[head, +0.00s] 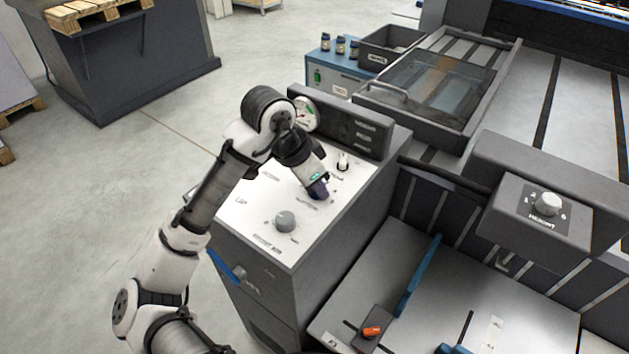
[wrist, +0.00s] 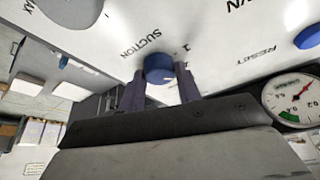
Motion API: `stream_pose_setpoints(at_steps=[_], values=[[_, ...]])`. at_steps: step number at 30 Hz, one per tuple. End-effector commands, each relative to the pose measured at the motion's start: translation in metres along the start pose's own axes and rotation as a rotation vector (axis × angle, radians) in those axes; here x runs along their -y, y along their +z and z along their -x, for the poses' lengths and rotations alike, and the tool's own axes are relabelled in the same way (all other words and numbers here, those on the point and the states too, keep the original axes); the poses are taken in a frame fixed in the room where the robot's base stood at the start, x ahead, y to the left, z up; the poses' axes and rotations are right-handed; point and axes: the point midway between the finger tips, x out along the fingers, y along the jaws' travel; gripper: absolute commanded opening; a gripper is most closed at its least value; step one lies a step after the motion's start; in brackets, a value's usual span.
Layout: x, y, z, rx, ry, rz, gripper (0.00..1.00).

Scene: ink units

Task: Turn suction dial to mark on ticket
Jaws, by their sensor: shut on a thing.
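In the wrist view the suction dial (wrist: 158,68) is a round blue knob on the white panel, beside the printed word SUCTION and a figure that looks like 1. My gripper (wrist: 160,74) has one finger on each side of it and is shut on it. In the head view my gripper (head: 319,191) points down at the panel top and hides the dial. Any pointer on the dial is hidden. A small white paper strip (head: 491,336), perhaps the ticket, lies on the lower grey plate; its writing is too small to read.
A grey knob (head: 285,221) stands near the panel's front edge. A round gauge (wrist: 293,98) with a red needle and a blue button (wrist: 308,36) by RESET are close by. A small switch (head: 343,161) is behind my gripper. A height dial (head: 547,204) sits at right.

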Motion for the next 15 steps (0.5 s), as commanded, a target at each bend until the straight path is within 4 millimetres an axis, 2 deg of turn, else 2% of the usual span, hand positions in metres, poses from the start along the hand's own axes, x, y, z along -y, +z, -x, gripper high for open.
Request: stream_pose_setpoints(at_steps=[10, 11, 15], values=[[0.0, -0.0003, 0.0002, -0.001, 0.001, -0.003, 0.11], [0.0, -0.0003, 0.0002, -0.001, 0.001, -0.003, 0.35], [0.0, -0.0003, 0.0002, 0.0, 0.001, -0.002, 0.53]])
